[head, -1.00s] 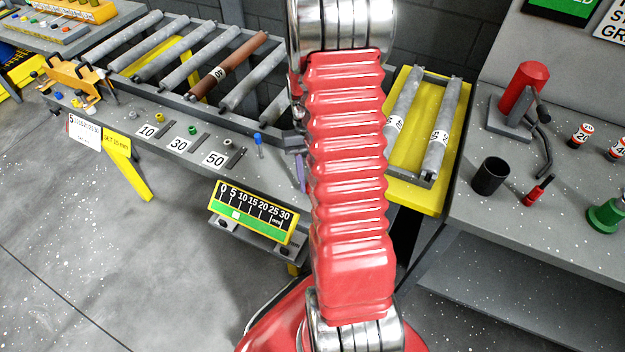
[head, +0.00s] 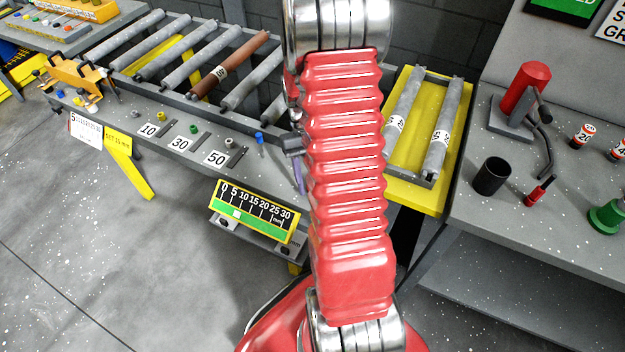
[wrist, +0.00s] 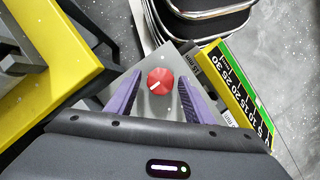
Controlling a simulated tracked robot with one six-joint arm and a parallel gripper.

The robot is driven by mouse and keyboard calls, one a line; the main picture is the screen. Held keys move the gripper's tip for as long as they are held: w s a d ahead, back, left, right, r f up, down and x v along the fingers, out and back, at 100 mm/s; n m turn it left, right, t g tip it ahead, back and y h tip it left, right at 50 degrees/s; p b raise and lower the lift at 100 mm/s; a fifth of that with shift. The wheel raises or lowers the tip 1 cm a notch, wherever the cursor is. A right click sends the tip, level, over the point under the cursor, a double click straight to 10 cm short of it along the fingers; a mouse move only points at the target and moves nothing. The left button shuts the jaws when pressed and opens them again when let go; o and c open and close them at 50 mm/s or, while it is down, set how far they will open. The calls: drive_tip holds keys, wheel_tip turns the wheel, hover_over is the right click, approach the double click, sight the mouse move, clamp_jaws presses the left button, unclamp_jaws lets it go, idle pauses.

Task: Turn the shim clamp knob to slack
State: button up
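A round red knob (wrist: 160,81) with a white pointer line sits on a grey plate in the wrist view. The line points to the lower left. My gripper (wrist: 160,76) is open, with one purple finger on each side of the knob and visible gaps between. In the head view, part of my gripper (head: 299,178) shows beside my red arm, over the bench's right end. The knob is hidden there. I see no slack label by the knob.
A yellow-framed millimetre scale (head: 253,211) hangs at the bench front, near the knob in the wrist view (wrist: 238,88). Rollers (head: 228,65) lie behind. A yellow roller frame (head: 431,205) and a right bench (head: 540,225) with a black cup (head: 491,177) stand right.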

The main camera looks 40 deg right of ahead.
drive_tip(key=shift+o, duration=0.5)
drive_tip(key=shift+w+r, duration=0.1)
drive_tip(key=shift+w+d+r, duration=0.1)
drive_tip(key=shift+w+r, duration=0.1)
drive_tip(key=shift+r, duration=0.25)
drive_tip(key=v, duration=1.2)
drive_tip(key=shift+r, duration=0.25)
drive_tip(key=shift+d, duration=0.1)
